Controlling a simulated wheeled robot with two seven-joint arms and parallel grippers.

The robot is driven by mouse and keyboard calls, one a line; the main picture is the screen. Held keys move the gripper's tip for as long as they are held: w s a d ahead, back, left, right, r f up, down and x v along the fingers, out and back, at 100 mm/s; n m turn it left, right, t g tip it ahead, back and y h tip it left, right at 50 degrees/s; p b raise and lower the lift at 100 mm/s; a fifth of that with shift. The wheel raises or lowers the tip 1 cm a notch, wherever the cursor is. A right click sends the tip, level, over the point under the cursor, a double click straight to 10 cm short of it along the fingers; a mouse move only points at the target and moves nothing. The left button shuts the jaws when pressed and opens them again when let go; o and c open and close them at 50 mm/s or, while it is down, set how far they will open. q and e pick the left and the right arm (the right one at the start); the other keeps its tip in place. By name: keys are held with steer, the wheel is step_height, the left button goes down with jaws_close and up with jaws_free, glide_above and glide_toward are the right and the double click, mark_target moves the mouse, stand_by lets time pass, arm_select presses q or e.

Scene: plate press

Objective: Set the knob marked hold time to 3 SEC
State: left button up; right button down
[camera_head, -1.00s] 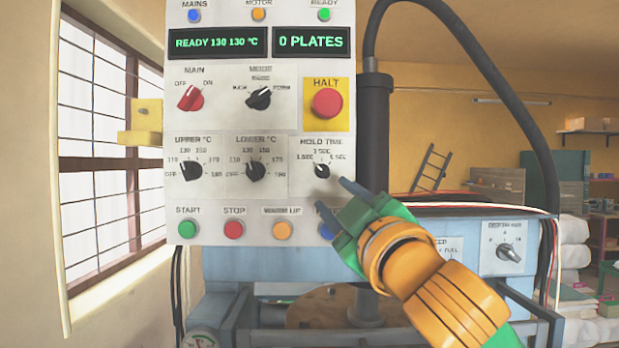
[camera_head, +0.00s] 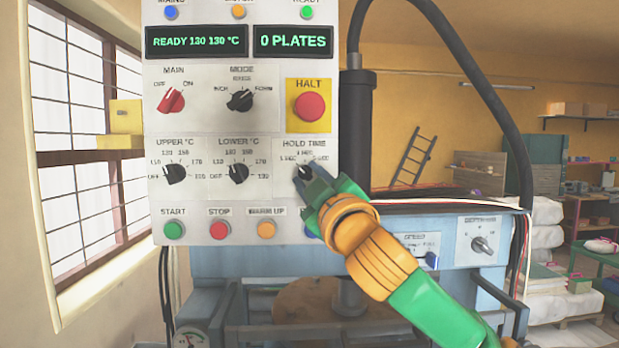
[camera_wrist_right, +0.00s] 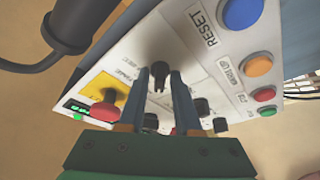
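The hold time knob (camera_head: 305,172) is a small black knob on the right of the grey control panel (camera_head: 212,285), under the label HOLD TIME. Several SEC marks are printed around it, too small to read surely. My right gripper (camera_head: 310,176) comes in from the lower right with its fingertips at the knob, hiding part of it. In the right wrist view the open fingers (camera_wrist_right: 164,75) stand on either side of the black knob (camera_wrist_right: 159,74), with gaps visible. Which mark its pointer faces is not clear. My left gripper is not in view.
The red HALT button (camera_head: 309,107) is just above the knob. The LOWER knob (camera_head: 238,173) is to its left. A blue button (camera_head: 311,230) below is partly hidden by my gripper. A dark column (camera_head: 357,130) and a black hose (camera_head: 470,75) stand to the right.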

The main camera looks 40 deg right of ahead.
steer(key=shift+a+f+m+h+b, duration=0.15)
steer(key=shift+m+h+b, duration=0.25)
steer(key=shift+m+b, duration=0.4)
steer(key=shift+w+a+m+g+h+b, duration=0.15)
steer(key=shift+m+h+b, duration=0.75)
steer(key=shift+m, duration=0.85)
steer(key=shift+s+d+m+g+h+b, duration=0.1)
steer(key=shift+m+g+h+b, duration=0.1)
steer(key=shift+m+h+b, duration=1.2)
steer(key=shift+w+a+m+g+h+b, duration=0.15)
steer(key=shift+m+h+b, duration=0.3)
steer(key=shift+m, duration=1.7)
steer(key=shift+s+r+m, duration=0.1)
steer(key=shift+r+m, duration=0.1)
steer(key=shift+m, duration=0.1)
steer(key=c, duration=0.9)
jaws_free()
steer(key=shift+o, duration=0.2)
steer(key=shift+s, duration=0.1)
